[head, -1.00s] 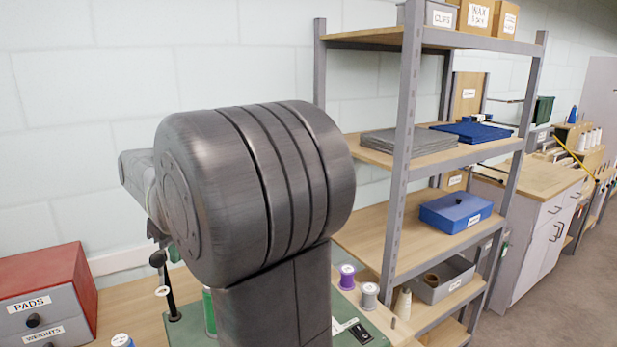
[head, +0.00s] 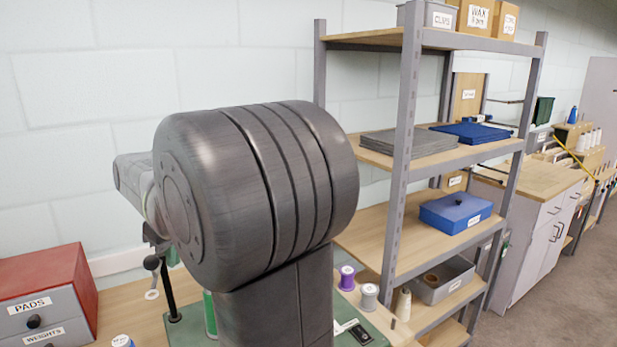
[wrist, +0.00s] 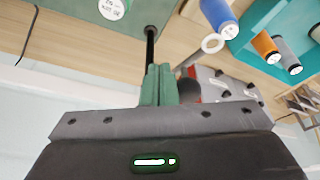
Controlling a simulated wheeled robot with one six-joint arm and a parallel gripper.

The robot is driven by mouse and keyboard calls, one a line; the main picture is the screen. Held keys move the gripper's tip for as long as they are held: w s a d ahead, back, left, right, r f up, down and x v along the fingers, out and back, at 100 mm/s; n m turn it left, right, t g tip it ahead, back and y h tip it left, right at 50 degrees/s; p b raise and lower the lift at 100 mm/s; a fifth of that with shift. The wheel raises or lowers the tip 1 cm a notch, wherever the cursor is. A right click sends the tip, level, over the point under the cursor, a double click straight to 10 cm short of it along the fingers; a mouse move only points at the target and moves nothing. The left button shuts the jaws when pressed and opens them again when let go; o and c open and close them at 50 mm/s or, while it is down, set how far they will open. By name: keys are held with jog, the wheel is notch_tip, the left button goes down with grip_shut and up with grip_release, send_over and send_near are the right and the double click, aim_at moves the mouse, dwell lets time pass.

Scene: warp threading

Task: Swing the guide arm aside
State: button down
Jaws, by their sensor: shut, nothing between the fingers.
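The guide arm ends in a pale ring (head: 151,295), left of its dark post (head: 169,290) on the green base (head: 186,325). A black knob (head: 152,262) tops this assembly. In the wrist view, the ring (wrist: 212,43) is right of the post (wrist: 151,45), with a short grey rod leading from it toward my fingers. My gripper (wrist: 157,72) is shut and empty, its green fingertips close to the post and the guide arm. I cannot tell whether they touch. In the head view my own arm hides most of the gripper and part of the base.
A red and grey drawer box (head: 45,295) stands at the left. Purple (head: 346,278) and grey (head: 368,296) spools stand right of my arm. A metal shelf (head: 400,170) rises behind. In the wrist view, several spools sit in a teal tray (wrist: 262,20).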

notch_tip(320, 180, up, 8)
jog(key=p, duration=0.7)
jog(key=shift+w+d, duration=0.15)
jog(key=shift+d, duration=0.3)
notch_tip(320, 180, down, 8)
jog(key=b, duration=0.7)
jog(key=shift+r, duration=0.1)
dwell(0.5)
